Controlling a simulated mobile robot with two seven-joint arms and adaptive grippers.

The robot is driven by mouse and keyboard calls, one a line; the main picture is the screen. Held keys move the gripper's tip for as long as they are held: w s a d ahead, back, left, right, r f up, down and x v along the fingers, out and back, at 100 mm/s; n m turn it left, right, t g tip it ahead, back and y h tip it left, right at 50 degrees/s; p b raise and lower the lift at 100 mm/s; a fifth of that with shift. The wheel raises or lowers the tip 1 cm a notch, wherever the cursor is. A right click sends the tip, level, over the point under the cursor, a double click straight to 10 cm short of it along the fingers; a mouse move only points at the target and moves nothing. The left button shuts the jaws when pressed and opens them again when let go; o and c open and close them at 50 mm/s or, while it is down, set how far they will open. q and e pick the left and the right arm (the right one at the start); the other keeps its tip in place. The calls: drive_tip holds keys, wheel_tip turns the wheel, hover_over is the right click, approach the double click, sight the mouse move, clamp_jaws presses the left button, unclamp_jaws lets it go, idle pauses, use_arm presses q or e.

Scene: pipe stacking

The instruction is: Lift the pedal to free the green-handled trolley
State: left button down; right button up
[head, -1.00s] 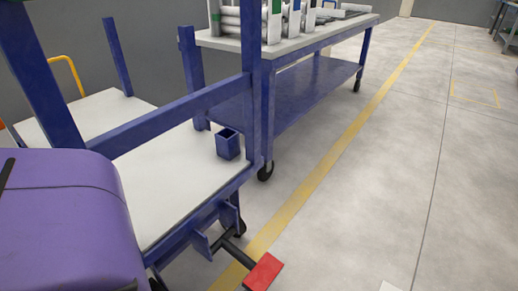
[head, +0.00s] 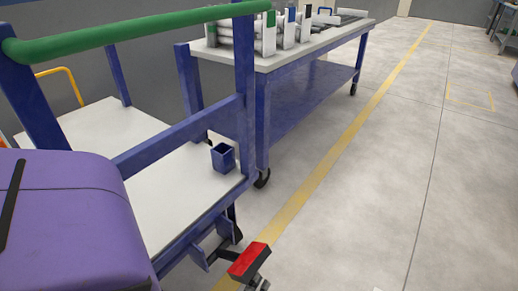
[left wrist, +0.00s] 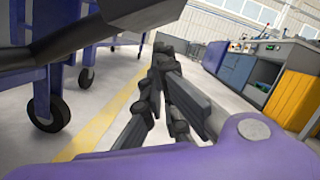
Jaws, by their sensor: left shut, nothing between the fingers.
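The trolley with the green handle (head: 140,34) stands at the left in the head view, with a blue frame and a white deck (head: 185,190). Its red pedal (head: 248,261) sits at the end of a dark bar low on the trolley's near side, and looks tilted. My left gripper (head: 258,281) shows just under the pedal's near edge, partly cut off by the frame; whether it touches is unclear. In the left wrist view its dark fingers (left wrist: 160,65) are shut with nothing between them. A dark shape close above them there is unclear. My right gripper is not in view.
A blue table (head: 312,48) on wheels with white pipes (head: 265,42) stands behind the trolley. The floor to the right of the yellow line (head: 330,165) is clear. Workbenches (left wrist: 250,65) show in the left wrist view.

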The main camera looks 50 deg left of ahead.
use_arm(q)
drive_tip(key=shift+a+r+p, duration=0.2)
drive_tip(key=shift+r+p, duration=0.45)
drive_tip(key=shift+r, duration=0.5)
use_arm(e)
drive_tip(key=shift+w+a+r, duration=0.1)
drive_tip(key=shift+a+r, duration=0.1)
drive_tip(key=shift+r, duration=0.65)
use_arm(q)
drive_tip(key=shift+r, duration=0.1)
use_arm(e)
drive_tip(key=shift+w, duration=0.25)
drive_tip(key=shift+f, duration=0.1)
